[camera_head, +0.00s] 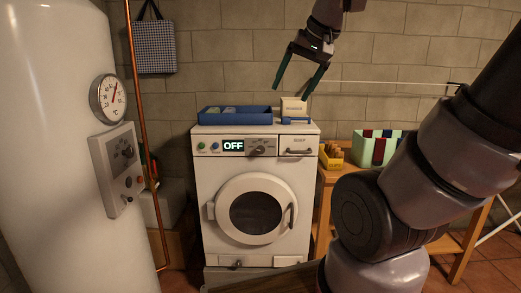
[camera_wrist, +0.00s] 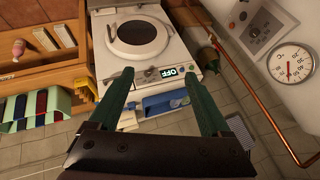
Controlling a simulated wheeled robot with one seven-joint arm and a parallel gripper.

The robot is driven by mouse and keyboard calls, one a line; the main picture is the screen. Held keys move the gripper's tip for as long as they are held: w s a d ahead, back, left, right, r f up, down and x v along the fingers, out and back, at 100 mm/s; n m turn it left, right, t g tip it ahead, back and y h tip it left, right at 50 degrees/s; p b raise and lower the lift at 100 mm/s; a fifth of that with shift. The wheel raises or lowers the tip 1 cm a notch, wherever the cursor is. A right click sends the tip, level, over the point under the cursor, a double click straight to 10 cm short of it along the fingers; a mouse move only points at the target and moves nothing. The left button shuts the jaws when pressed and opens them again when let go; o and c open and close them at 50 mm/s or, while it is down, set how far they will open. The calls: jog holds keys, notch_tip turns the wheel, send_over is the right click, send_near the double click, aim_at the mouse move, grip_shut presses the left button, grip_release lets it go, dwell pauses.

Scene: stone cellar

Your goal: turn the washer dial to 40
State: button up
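The white washer (camera_head: 210,175) stands against the stone wall, with its round door (camera_head: 255,208) shut. Its panel has a display (camera_head: 233,146) reading OFF, and the dial (camera_head: 262,147) sits just right of it. The washer also shows upside down in the wrist view (camera_wrist: 165,60), with the display (camera_wrist: 168,73) between my fingers; the dial is too small there to read. My gripper (camera_head: 298,88) is open and empty, above the washer's top and apart from the dial. Its two green fingers (camera_wrist: 161,98) are spread wide in the wrist view.
A boiler (camera_head: 55,200) with a gauge (camera_head: 108,98) and copper pipe (camera_head: 141,120) stands left. A wooden table (camera_head: 327,178) with a pale green bin (camera_head: 363,151) is right.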

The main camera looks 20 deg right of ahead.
jog(key=w+d, duration=0.2)
jog(key=w, duration=1.1)
jog(key=n+g+h, duration=0.1)
jog(key=g+h, duration=0.1)
jog(key=h, duration=0.2)
send_over(261, 147)
jog(key=s+a, duration=0.2)
jog(key=s, duration=0.2)
notch_tip(261, 147, down, 22)
jog(key=r, duration=0.1)
jog(key=x, duration=1.1)
jog(key=shift+s+f, duration=0.1)
jog(key=shift+f, duration=0.1)
grip_shut()
jog(key=shift+d+y, duration=0.1)
jog(key=shift+y, duration=0.2)
